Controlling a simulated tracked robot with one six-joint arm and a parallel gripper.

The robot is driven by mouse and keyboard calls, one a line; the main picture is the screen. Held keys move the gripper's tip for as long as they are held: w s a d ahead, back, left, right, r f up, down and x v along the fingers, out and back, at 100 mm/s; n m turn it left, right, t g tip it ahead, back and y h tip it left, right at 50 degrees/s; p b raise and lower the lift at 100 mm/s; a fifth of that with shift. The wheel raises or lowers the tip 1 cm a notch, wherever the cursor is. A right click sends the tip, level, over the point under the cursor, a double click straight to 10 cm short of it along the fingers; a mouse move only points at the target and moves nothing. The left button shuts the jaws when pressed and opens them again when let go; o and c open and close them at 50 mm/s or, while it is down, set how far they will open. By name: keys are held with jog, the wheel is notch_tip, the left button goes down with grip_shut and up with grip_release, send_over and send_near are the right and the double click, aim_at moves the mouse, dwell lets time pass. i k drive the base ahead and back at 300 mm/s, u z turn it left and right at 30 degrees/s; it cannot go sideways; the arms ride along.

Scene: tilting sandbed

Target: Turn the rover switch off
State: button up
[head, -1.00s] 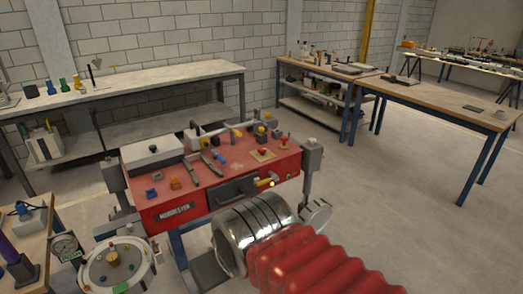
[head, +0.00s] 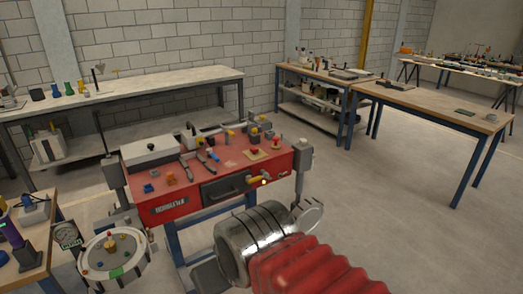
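A red tilting bench (head: 222,165) stands at centre-left, with small coloured controls and parts on its top. A yellow lever-like part (head: 257,180) sits on its front face, right of a dark panel with a handle (head: 225,190), and has a small bright spot at its right end. I cannot tell which part is the rover switch; no label for it is readable. My arm, with a silver cylinder (head: 253,240) and red bellows, reaches in from the lower right, below and in front of the bench. My gripper's fingers cannot be made out beyond the cylinder.
A long workbench (head: 130,90) runs along the back wall. Wooden tables (head: 430,105) stand at right. The floor at right is clear.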

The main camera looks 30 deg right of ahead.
aim_at(254, 149)
jog(key=k, duration=0.2)
jog(key=z, duration=2.2)
jog(key=i, duration=1.8)
